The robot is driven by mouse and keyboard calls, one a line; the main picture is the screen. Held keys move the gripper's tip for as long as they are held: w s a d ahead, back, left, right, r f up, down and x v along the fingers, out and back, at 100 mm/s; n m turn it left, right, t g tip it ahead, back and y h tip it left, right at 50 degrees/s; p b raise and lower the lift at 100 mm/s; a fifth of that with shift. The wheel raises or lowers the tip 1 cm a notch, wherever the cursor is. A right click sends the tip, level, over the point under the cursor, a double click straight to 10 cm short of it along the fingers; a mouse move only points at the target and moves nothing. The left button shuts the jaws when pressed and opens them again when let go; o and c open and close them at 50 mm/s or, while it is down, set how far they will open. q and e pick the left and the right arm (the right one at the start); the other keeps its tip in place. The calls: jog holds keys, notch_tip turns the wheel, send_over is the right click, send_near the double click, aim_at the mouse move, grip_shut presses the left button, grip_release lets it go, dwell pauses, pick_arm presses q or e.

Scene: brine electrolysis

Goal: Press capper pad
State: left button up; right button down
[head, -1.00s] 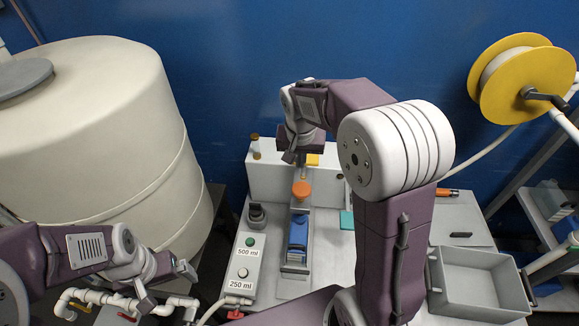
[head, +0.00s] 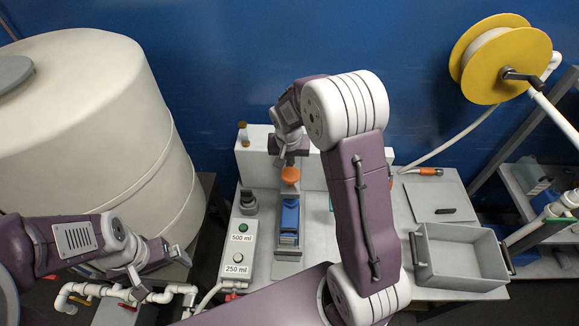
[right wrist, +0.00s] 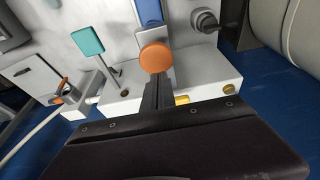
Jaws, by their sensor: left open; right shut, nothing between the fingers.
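A round orange pad (head: 290,174) stands at the back of the bench unit, behind a blue block (head: 289,218). It also shows in the right wrist view (right wrist: 156,56). I cannot tell for certain that it is the capper pad. My right gripper (head: 284,161) is shut and empty, right by the orange pad. In the right wrist view its fingertips (right wrist: 157,80) overlap the pad's near edge; contact is unclear. A teal square plate (right wrist: 87,41) on a thin post shows there too, mostly hidden by my arm in the head view. My left gripper (head: 161,272) is open and empty at lower left.
A control box with a green 500 ml button (head: 245,227) and a white 250 ml button (head: 238,257) is left of the blue block. A grey bin (head: 462,290) is at right. A large cream tank (head: 85,140) fills the left. White pipes (head: 120,292) run below my left gripper.

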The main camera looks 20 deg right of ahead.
aim_at(290, 173)
notch_tip(290, 173, down, 4)
jog(key=shift+f+p, duration=0.1)
jog(key=shift+p, duration=0.2)
